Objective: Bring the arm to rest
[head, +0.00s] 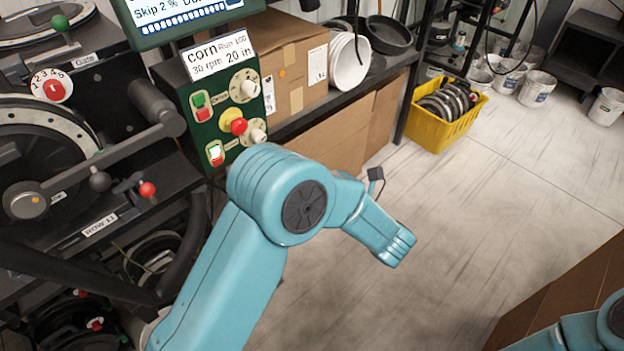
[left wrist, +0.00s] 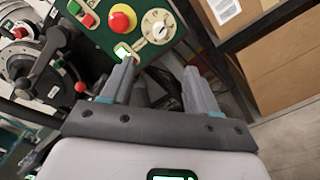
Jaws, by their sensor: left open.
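My left arm (head: 290,200), teal, reaches up from the bottom of the head view and bends down to the right in front of the boxes. I cannot make out its gripper there. In the left wrist view my left gripper (left wrist: 160,68) has its two grey fingers apart with nothing between them. The green control panel (left wrist: 175,35) is beyond the fingertips. The left fingertip overlaps the panel's lower edge near a lit switch (left wrist: 122,52); I cannot tell if they touch. My right arm (head: 585,332) shows only at the bottom right corner; its gripper is out of view.
The seed meter stand (head: 60,190) with its red-knobbed lever (head: 147,189) stands at left. The panel has a red stop knob (head: 239,126). Cardboard boxes (head: 280,65) sit on a shelf behind my arm. A yellow crate (head: 428,131) is farther back. The floor at right is mostly clear.

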